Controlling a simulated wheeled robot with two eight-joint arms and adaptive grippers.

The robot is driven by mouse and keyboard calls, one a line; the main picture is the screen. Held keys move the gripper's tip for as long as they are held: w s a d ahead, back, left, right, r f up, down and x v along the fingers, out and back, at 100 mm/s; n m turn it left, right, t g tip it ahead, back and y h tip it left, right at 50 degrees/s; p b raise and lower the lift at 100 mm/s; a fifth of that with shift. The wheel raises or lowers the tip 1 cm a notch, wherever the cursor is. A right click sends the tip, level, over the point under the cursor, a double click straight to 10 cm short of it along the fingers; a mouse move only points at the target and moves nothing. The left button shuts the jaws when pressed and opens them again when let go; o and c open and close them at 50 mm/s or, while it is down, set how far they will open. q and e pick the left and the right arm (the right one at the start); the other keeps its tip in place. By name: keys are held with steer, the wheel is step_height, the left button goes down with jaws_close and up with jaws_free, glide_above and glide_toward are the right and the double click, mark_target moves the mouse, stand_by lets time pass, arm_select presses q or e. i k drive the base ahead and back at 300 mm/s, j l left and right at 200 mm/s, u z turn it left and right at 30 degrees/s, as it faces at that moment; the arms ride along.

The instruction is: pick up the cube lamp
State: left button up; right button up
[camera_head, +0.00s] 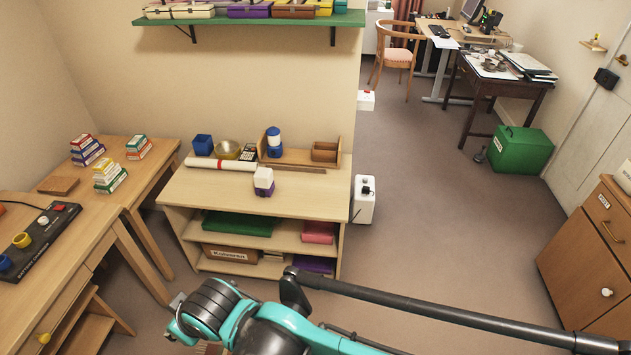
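A small block with a white upper part and a dark purple lower part, which may be the cube lamp (263,181), stands upright near the front of the low shelf unit's top (222,191). A plain blue cube (203,144) stands at the back left of the same top; I cannot tell for certain which one is the lamp. A teal and black arm of mine crosses the bottom of the view, in front of the shelf unit and apart from both cubes. No gripper fingers can be made out, and neither gripper shows clearly.
A white roll (220,164), a brass bowl (227,150), a blue and white container (274,141) and a brown wooden box (325,151) share the shelf top. A green wall shelf (250,20) hangs above. A white canister (364,200) stands right of the unit. Open floor lies to the right.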

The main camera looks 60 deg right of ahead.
mark_target(263, 180)
steer(key=z, duration=2.1)
steer(key=i+j+z, duration=0.15)
steer(key=z, duration=0.25)
steer(key=i+j+z, duration=0.15)
steer(key=j+z, duration=0.2)
steer(key=i+j+z, duration=0.15)
steer(key=z, duration=0.25)
steer(key=i+j, duration=0.1)
steer(key=j, duration=0.4)
steer(key=i+j+z, duration=0.1)
steer(key=j, duration=0.35)
steer(key=i+j+z, duration=0.1)
steer(key=j, duration=0.4)
